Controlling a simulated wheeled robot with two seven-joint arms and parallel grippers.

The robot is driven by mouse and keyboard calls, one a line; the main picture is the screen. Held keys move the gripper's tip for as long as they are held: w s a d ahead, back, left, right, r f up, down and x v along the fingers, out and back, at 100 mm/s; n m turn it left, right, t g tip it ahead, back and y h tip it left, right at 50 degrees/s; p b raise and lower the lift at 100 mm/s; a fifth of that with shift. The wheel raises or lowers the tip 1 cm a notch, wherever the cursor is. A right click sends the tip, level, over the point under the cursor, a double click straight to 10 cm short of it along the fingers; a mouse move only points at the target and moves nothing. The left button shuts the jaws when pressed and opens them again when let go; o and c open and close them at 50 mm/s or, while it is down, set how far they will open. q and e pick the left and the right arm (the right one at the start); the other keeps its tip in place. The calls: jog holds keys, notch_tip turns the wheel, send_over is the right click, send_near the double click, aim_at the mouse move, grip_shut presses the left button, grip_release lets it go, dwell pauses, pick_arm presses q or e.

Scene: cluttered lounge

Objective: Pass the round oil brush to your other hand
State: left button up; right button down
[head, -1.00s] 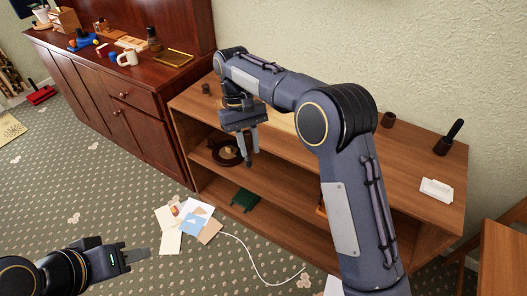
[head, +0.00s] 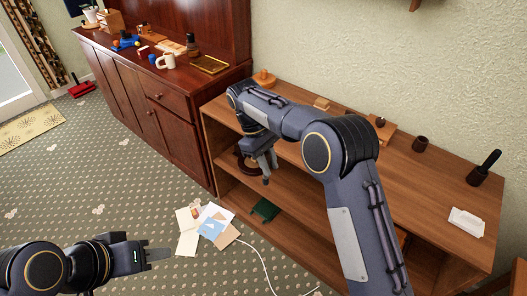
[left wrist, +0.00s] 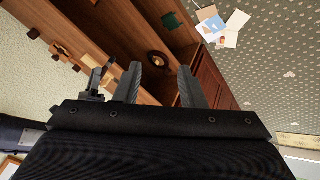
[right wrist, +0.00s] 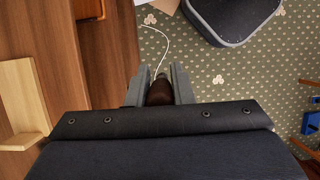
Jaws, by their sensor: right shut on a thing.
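My right gripper (head: 266,178) hangs at the front of the wooden shelf, fingers pointing down. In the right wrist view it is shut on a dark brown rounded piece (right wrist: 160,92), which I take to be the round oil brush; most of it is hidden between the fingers. My left gripper (head: 158,255) is low at the left, in front of the shelf and apart from the right one. In the left wrist view its fingers (left wrist: 158,85) stand apart with nothing between them.
A red-brown cabinet (head: 180,125) stands at the left. Papers (head: 210,228) and a white cable lie on open carpet.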

pick_arm(q)
jog(key=shift+o, duration=1.1)
jog(key=w+d+m+g+h, duration=0.1)
jog(key=w+d+m+g, duration=0.1)
jog(key=w+m+g, duration=0.4)
jog(key=m+h, duration=1.3)
jog(key=m, duration=0.1)
send_near(264, 183)
jog(key=shift+g, duration=0.3)
jog(key=d, duration=0.3)
jog(key=s+d+r, duration=0.1)
jog(key=d, duration=0.6)
jog(key=shift+s+r, duration=0.15)
pick_arm(e)
jog(key=f+n+t, duration=0.1)
jog(key=n, duration=0.1)
jog(key=s+d+f+n+t, duration=0.1)
jog(key=f+n, duration=0.1)
jog(key=n, duration=0.1)
jog(key=d+f+n+t+h, duration=0.1)
jog(key=f+n, duration=0.1)
jog(key=n, duration=0.1)
jog(key=shift+s+d, duration=0.1)
jog(key=shift+s, duration=0.15)
pick_arm(q)
jog(key=shift+a, duration=0.1)
jog(key=shift+c, duration=0.3)
